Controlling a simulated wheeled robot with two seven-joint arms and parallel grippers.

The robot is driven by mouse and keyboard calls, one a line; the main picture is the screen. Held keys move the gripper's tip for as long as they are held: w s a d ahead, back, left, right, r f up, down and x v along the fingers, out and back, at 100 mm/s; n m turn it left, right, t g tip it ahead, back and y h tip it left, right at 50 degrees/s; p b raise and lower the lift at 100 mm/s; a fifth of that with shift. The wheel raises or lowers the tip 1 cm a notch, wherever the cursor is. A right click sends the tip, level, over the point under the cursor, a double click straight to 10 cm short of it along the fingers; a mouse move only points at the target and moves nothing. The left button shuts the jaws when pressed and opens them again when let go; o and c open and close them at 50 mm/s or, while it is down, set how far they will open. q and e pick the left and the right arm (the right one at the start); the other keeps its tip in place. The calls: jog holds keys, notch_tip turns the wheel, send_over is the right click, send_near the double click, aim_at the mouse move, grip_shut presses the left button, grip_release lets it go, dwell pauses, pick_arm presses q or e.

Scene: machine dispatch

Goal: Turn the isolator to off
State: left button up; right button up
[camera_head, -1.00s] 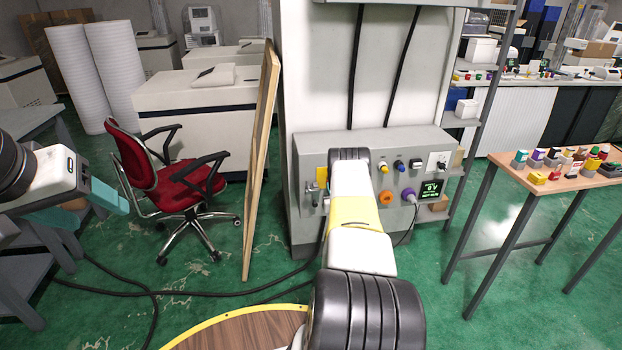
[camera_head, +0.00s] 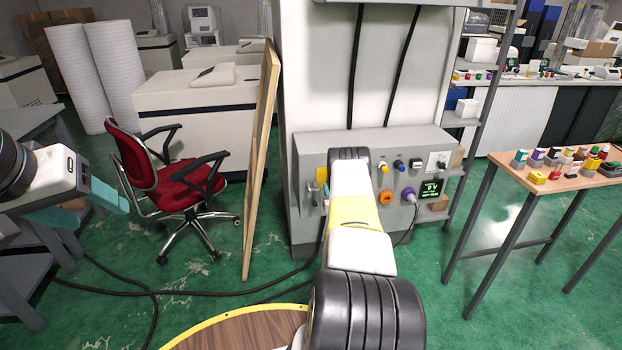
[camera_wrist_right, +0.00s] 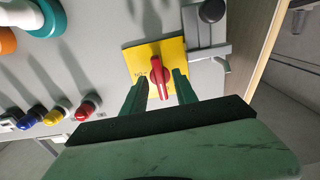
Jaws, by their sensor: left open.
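The isolator is a red handle (camera_wrist_right: 158,77) on a yellow square plate (camera_wrist_right: 143,53) on the grey panel in the right wrist view. The handle runs roughly along the view's vertical, with small dark lettering beside it. My right gripper (camera_wrist_right: 158,87) has its green fingers on either side of the handle, with gaps to both sides. In the head view, part of the yellow plate (camera_head: 321,174) shows; my right arm hides the handle and right gripper. My left gripper (camera_head: 98,200) is at the far left, open and empty, well away from the panel.
The grey panel (camera_head: 302,150) also carries coloured buttons, an orange socket (camera_head: 385,198), a purple plug (camera_head: 409,195) and a small display (camera_head: 431,189). A wooden board (camera_head: 262,160) and red chair (camera_head: 180,185) stand left. A table (camera_head: 510,171) with small parts stands right.

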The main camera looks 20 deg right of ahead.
jog(key=v, duration=0.7)
jog(key=shift+s, duration=0.35)
jog(key=shift+a, duration=0.1)
